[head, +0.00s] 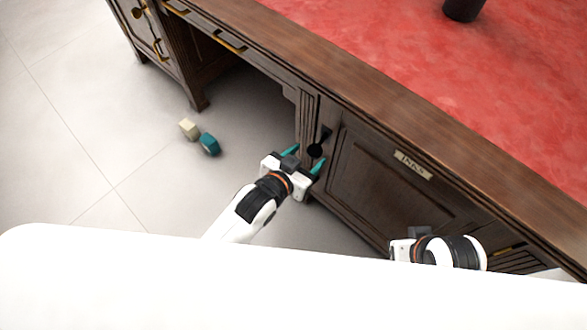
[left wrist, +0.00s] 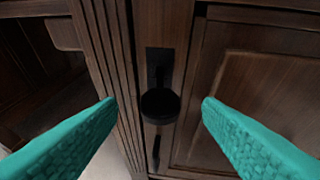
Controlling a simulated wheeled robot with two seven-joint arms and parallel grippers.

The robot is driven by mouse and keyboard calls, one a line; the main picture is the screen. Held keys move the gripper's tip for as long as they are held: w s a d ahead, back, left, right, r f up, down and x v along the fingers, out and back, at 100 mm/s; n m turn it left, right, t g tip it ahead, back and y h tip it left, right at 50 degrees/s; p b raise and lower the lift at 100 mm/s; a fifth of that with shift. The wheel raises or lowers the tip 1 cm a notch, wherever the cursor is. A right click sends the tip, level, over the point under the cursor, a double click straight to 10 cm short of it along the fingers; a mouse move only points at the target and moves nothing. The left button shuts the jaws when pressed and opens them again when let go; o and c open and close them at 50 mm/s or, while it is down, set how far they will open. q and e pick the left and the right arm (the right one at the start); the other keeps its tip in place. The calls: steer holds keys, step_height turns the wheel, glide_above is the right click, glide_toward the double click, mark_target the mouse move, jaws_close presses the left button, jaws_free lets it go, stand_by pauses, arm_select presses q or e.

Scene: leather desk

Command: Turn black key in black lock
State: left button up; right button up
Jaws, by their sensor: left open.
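The black lock (head: 326,133) is a dark plate on the upright post of the wooden desk, beside the door panel. It also shows in the left wrist view (left wrist: 159,62). The black key (head: 315,151) shows as a dark round head just below the plate; in the left wrist view the key (left wrist: 160,105) sits in front of the post. My left gripper (head: 305,160) is open with teal fingers, one on either side of the key and apart from it. My right gripper (head: 402,246) is low at the right, its fingers not clear.
The desk has a red leather top (head: 400,55) with a dark object (head: 463,9) on it. A label plate (head: 412,166) is on the door panel. A cream block (head: 188,128) and a teal object (head: 209,144) lie on the floor. The knee space left of the post is open.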

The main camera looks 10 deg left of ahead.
mark_target(315, 150)
arm_select(q)
steer(key=shift+b+x, duration=0.3)
steer(key=shift+x, duration=1.35)
